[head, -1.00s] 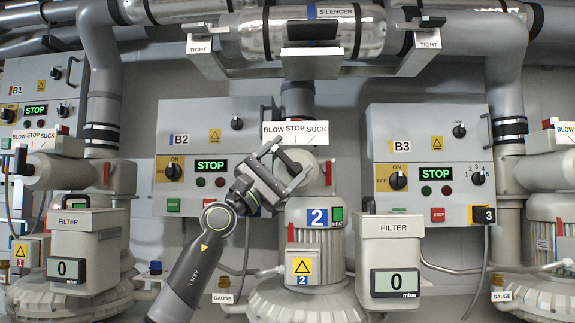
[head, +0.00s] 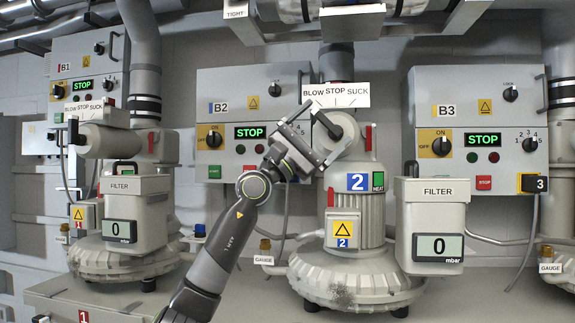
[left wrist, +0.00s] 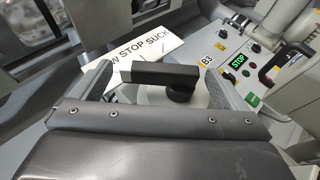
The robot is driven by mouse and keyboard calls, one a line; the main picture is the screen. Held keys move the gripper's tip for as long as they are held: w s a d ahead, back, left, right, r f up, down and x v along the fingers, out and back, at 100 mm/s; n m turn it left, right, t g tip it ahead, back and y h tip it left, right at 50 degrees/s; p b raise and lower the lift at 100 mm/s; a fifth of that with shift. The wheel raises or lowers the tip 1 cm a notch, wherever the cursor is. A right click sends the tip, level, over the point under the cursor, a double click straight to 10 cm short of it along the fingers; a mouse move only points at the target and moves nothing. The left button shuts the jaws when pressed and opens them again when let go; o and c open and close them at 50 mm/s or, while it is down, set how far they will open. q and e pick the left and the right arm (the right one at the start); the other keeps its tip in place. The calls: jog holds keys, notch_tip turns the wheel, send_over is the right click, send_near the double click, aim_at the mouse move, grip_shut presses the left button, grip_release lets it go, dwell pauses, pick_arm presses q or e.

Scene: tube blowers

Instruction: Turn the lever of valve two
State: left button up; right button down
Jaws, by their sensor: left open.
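Valve two has a pale round body with a white plate (head: 336,95) reading BLOW STOP SUCK above it. Its black lever (head: 328,123) slants up and left from the hub in the head view. My left gripper (head: 322,132) is open at the front of the valve. In the left wrist view the lever (left wrist: 158,73) lies between my two spread fingers, with gaps on both sides; I cannot tell whether any part touches. The plate (left wrist: 145,50) shows behind it there. My right gripper is not in view.
Blower 2's motor (head: 357,205) stands under the valve, with panel B2 (head: 240,80) behind left. A filter box (head: 432,220) with a display reading 0 is close on the right. Another filter box (head: 130,205) stands left. Panel B3 (head: 470,80) is at the right.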

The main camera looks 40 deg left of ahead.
pick_arm(q)
jog(key=b+v, duration=1.3)
jog(key=v, duration=0.2)
jog(key=shift+s+a+f, duration=0.2)
jog(key=shift+s, duration=0.1)
